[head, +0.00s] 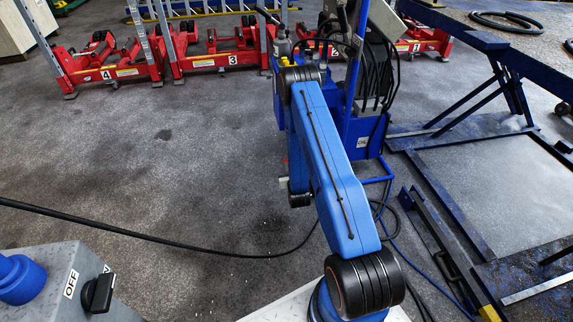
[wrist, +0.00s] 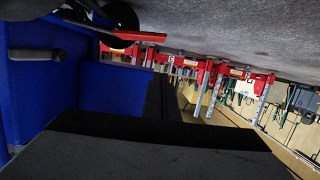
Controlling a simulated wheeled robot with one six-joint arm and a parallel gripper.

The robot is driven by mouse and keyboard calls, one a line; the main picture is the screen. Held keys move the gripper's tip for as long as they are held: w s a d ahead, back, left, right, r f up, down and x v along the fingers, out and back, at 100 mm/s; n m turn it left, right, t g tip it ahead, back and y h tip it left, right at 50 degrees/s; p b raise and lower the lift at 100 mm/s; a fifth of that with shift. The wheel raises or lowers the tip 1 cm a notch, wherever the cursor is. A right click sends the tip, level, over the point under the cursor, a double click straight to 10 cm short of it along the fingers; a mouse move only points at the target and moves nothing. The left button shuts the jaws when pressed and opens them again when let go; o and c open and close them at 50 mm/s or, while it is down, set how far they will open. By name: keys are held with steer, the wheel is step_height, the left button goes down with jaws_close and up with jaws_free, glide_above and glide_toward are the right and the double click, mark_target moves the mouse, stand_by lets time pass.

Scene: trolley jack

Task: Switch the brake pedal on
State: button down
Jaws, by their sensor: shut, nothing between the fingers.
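In the wrist view, which looks tilted with the floor at the top, a flat red pedal (wrist: 140,35) juts out beside a dark caster wheel (wrist: 121,14). It is at the lower edge of a blue cabinet (wrist: 85,90). I cannot tell whether the pedal is pressed or raised. My gripper (wrist: 160,88) shows as dark fingers close together, shut and empty. The fingers appear just below the pedal in the picture, with no clear contact. In the head view my blue arm reaches toward the blue machine (head: 366,135) and hides the gripper and pedal.
Red stands (head: 108,68) line the back left. A black cable (head: 130,231) crosses the floor. A grey box with an OFF-marked knob (head: 98,293) is at bottom left. A blue lift frame (head: 470,140) is at right. The left floor is otherwise clear.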

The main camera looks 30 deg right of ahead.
steer(key=shift+v, duration=1.05)
steer(key=shift+w+r, duration=0.1)
